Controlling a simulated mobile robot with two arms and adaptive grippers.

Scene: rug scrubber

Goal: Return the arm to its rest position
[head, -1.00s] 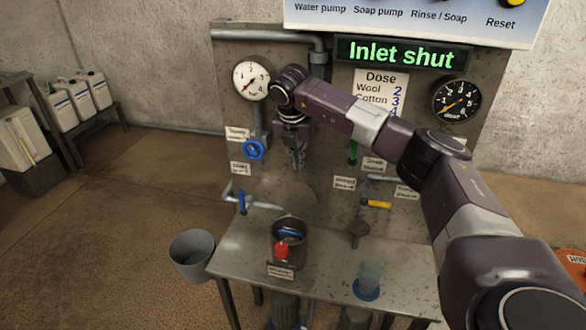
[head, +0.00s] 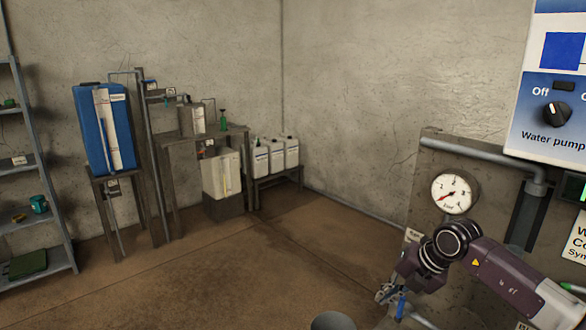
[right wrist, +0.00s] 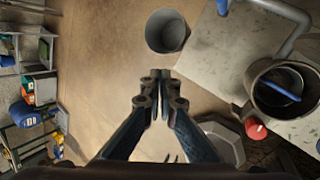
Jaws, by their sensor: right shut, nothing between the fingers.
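My right arm comes in from the lower right of the head view, in front of the grey panel (head: 452,150). Its right gripper (head: 388,294) points down and left, beside the panel's left edge. In the right wrist view the right gripper (right wrist: 160,76) has its fingertips together with nothing between them. Below it are brown floor and the edge of the steel table (right wrist: 225,62). My left arm and left gripper are in neither view.
A grey bucket (right wrist: 167,32) stands on the floor beside the table. A pot (right wrist: 255,84) with a blue item and a red knob (right wrist: 257,131) sits right of the gripper. A pressure gauge (head: 455,193) is above the arm. A blue tank (head: 88,125) stands far left; floor between is clear.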

